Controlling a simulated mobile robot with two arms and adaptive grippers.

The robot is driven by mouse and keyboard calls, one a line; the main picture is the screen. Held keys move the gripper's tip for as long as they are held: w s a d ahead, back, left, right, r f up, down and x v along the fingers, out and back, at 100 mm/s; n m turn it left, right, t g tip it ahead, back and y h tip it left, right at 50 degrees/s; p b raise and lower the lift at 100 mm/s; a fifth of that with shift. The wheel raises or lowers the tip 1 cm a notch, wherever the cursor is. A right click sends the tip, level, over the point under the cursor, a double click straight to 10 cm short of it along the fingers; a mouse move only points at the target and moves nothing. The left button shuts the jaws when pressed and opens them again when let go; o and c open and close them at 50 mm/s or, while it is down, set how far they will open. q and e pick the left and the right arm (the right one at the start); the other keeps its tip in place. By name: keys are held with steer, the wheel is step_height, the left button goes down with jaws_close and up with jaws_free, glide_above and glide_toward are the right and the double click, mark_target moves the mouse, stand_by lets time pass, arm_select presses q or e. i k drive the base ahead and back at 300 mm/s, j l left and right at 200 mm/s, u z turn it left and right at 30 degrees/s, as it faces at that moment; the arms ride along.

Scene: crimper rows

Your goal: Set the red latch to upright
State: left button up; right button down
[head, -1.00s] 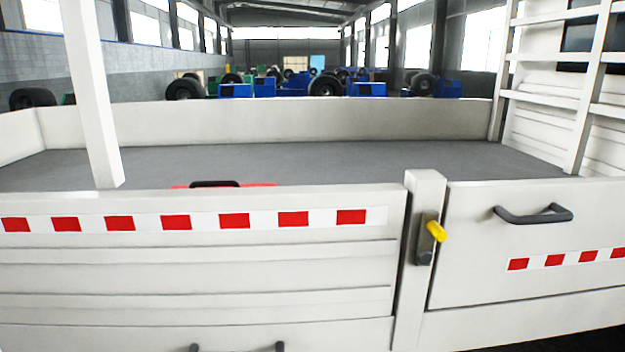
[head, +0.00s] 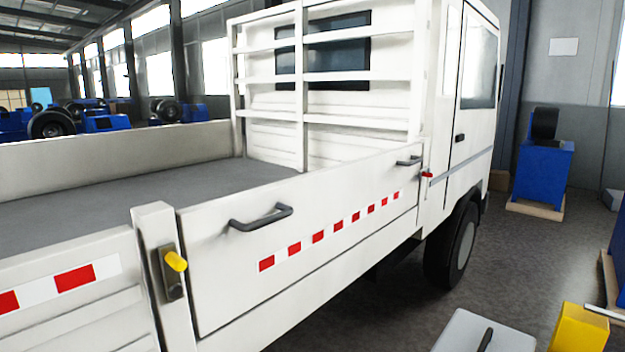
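A small red latch (head: 427,175) shows at the front end of the truck's white side panel, beside the cab. It is small in the view, and I cannot tell its angle for certain; its red part looks roughly level. A second latch with a yellow handle (head: 175,261) sits on the white post between the two side panels, at the lower left. Its yellow handle sticks out from a grey plate. Neither of my grippers is in the head view.
The white truck side panel (head: 230,270) with a dark handle (head: 262,217) fills the middle. The cab (head: 470,110) and a wheel (head: 463,245) stand to its right. A blue machine (head: 541,175) is farther right. A grey box (head: 483,334) and yellow block (head: 580,328) are at the lower right. Grey floor lies between.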

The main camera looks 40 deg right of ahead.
mark_target(424, 172)
steer(key=z, duration=3.95)
steer(key=i+l, duration=0.15)
steer(key=l, duration=0.2)
steer(key=i+l, duration=0.1)
steer(key=l, duration=0.3)
steer(key=i+l, duration=0.15)
steer(key=l, duration=0.2)
steer(key=i+l, duration=0.15)
steer(key=l, duration=0.2)
steer(key=i+l+u, duration=0.25)
steer(key=i, duration=0.3)
steer(key=i+l+u, duration=0.3)
steer(key=i, duration=0.3)
steer(key=i+u, duration=0.3)
steer(key=i, duration=1.8)
steer(key=i+u, duration=0.35)
steer(key=i, duration=0.2)
steer(key=i+l+u, duration=0.15)
steer(key=i+u, duration=0.25)
steer(key=i+l+u, duration=0.35)
steer(key=i, duration=0.25)
